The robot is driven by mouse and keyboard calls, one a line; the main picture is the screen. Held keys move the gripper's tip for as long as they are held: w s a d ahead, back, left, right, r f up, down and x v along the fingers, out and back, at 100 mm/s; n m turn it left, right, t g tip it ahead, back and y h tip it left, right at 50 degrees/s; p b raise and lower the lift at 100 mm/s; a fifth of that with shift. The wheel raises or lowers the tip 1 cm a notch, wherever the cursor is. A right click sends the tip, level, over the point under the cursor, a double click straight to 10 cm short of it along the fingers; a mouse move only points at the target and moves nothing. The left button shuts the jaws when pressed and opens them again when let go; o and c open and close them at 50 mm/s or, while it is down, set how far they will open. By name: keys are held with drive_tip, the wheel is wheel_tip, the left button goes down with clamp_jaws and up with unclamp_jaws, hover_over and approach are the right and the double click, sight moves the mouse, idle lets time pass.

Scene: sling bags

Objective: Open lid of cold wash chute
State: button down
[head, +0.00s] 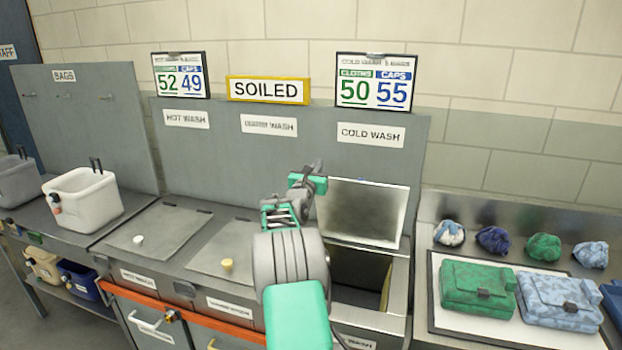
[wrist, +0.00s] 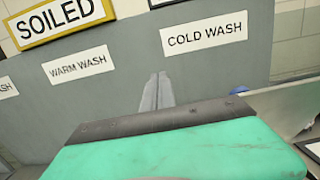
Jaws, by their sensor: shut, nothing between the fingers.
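The cold wash chute lid (head: 362,212) stands raised, tilted back toward the grey back panel under the COLD WASH label (head: 370,134). The chute opening (head: 358,275) below it is uncovered and dark inside, partly hidden by my arm. My gripper (head: 316,168) is shut and empty, beside the lid's upper left corner; I cannot tell if they touch. In the wrist view my gripper's fingertips (wrist: 157,80) are together, pointing at the back panel between the WARM WASH and COLD WASH labels. A pale edge at right in the wrist view seems to be the lid.
The hot wash lid (head: 160,231) and warm wash lid (head: 226,255) lie shut at left. A white bin (head: 84,199) stands on the left counter. At right, a tray (head: 455,322) holds folded green and blue bags, with several crumpled caps behind.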

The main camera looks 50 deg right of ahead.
drive_tip(key=s+a+r+b, duration=0.1)
drive_tip(key=s+a+r, duration=0.1)
drive_tip(key=a, duration=0.3)
drive_tip(key=m+h+b, duration=0.1)
drive_tip(key=m+b, duration=0.1)
drive_tip(key=b, duration=1.3)
approach(341, 181)
drive_tip(key=a, duration=0.2)
drive_tip(key=s+a+f+m, duration=0.2)
drive_tip(key=m, duration=0.9)
drive_tip(key=s+a+f+m, duration=0.1)
drive_tip(key=f+m, duration=0.2)
drive_tip(key=m, duration=0.8)
drive_tip(key=w+d+r+m+p, duration=0.1)
drive_tip(key=d+r+m, duration=0.1)
drive_tip(key=d+m, duration=0.1)
drive_tip(key=w+d+r+m+p, duration=0.2)
drive_tip(key=d+m, duration=0.2)
drive_tip(key=m, duration=0.1)
drive_tip(key=w+d+r+m+h+p, duration=0.1)
drive_tip(key=w+d+r+m+p, duration=0.1)
drive_tip(key=d+m, duration=0.2)
drive_tip(key=shift+w+d+t, duration=0.2)
drive_tip(key=shift+d+t, duration=0.05)
drive_tip(key=shift+t, duration=0.15)
drive_tip(key=shift+f, duration=0.1)
